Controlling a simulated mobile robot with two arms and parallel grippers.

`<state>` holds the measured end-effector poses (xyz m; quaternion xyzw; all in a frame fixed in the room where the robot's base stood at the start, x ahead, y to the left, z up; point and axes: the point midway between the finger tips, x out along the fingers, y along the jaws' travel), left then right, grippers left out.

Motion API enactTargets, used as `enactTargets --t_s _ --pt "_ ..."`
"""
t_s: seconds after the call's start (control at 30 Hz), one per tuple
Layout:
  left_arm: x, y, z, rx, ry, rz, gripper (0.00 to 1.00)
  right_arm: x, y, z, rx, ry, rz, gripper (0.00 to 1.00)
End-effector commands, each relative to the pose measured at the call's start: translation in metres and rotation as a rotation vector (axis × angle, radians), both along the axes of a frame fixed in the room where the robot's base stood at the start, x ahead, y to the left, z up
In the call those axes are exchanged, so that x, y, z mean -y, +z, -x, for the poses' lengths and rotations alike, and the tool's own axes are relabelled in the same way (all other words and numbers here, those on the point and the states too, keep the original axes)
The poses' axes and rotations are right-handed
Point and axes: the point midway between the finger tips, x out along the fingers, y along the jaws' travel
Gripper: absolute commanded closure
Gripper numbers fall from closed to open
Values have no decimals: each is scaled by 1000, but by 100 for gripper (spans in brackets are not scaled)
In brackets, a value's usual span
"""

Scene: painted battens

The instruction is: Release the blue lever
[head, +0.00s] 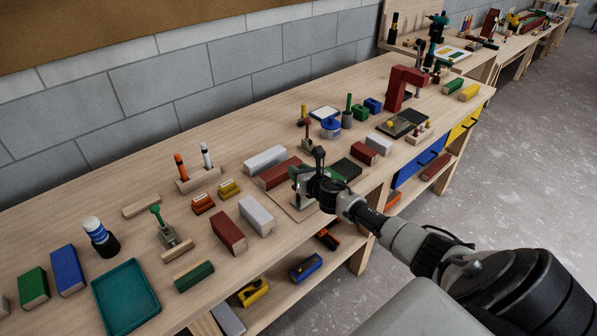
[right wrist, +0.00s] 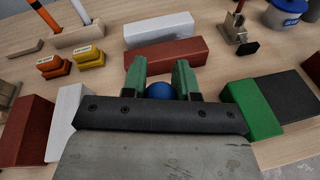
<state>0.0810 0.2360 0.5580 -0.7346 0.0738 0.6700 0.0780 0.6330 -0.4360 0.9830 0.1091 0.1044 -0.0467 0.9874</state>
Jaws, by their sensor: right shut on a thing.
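The blue lever (right wrist: 160,90) shows in the right wrist view only as a round blue knob between two green fingers. Its stem and base are hidden behind my gripper's dark front bar. My right gripper (right wrist: 159,76) is shut on this knob, one finger on each side. In the head view my right gripper (head: 302,180) is over the front part of the bench, and the lever is hidden behind it there. My left gripper does not show in either view.
A white block (head: 266,159) and a red-brown block (head: 278,173) lie just behind my right gripper. A green block (right wrist: 252,109) and a dark block (right wrist: 288,96) lie close on its right. A teal tray (head: 127,298) stands at the front left.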

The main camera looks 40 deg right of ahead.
Motion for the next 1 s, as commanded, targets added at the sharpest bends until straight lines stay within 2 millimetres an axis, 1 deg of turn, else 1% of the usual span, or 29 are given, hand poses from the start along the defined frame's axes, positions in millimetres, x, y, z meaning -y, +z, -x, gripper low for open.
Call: enactTargets --t_s 0.07,0.1,0.27,0.53,0.67,0.77,1.0 --pt "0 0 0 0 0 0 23 1 0 0 -1 -3 -1 100" --pt "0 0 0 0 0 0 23 1 0 0 -1 -3 -1 70" --pt "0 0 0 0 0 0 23 1 0 0 0 -2 -1 46" --pt "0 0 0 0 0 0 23 0 0 1 0 -1 0 46" --pt "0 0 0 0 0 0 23 1 1 7 0 -1 1 46" --pt "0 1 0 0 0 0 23 0 3 19 -1 0 2 46" --pt "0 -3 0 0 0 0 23 -3 11 62 -3 1 4 46"
